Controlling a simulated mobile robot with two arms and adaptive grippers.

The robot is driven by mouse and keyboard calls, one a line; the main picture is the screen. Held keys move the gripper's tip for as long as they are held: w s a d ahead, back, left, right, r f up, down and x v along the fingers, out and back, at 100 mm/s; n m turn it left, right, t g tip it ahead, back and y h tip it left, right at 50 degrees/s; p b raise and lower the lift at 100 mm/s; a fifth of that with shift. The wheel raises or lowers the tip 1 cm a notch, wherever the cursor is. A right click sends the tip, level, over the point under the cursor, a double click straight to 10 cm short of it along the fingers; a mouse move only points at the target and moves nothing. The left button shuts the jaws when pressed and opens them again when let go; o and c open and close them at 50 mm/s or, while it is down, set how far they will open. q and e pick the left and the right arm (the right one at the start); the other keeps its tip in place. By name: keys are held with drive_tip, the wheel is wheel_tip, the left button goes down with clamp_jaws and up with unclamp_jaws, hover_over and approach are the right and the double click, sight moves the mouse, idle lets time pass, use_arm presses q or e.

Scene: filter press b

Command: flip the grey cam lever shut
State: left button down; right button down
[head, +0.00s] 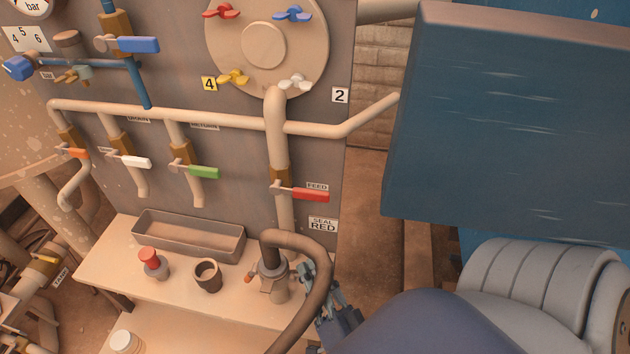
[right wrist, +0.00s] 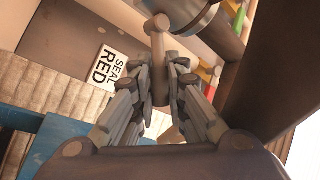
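The hose coupling (head: 272,268) stands on the bench at the foot of the feed pipe, with a thick brown hose (head: 322,265) joined to its top. A small orange lever (head: 249,279) sticks out on its left side. My right gripper (head: 302,270) is at the coupling's right side, where it hides most of the grey cam lever. In the right wrist view the grey cam lever (right wrist: 158,45) hangs from the coupling and runs between the two fingers of my right gripper (right wrist: 163,68). The fingers are close against it on both sides. My left gripper is not in view.
Above the coupling is the red feed valve handle (head: 301,193). A large blue panel (head: 510,115) fills the upper right.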

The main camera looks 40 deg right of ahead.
drive_tip(key=shift+f+m+b, duration=0.25)
drive_tip(key=shift+m+b, duration=0.05)
drive_tip(key=shift+b, duration=0.2)
drive_tip(key=shift+s+d+f+m+t+h+b, duration=0.1)
drive_tip(key=shift+f+m+t+h+b, duration=0.25)
drive_tip(key=shift+m+h+b, duration=1)
drive_tip(key=shift+s+d+f+m+t+h+b, duration=0.15)
drive_tip(key=shift+f+m+h+b, duration=0.55)
drive_tip(key=shift+m+b, duration=1.2)
drive_tip(key=shift+s+f+m+t+h+b, duration=0.1)
drive_tip(key=shift+f+m+t+h+b, duration=0.25)
drive_tip(key=shift+m+h+b, duration=1.25)
drive_tip(key=shift+n+y+b, duration=0.25)
drive_tip(key=shift+b, duration=0.15)
drive_tip(key=c, duration=1.6)
unclamp_jaws()
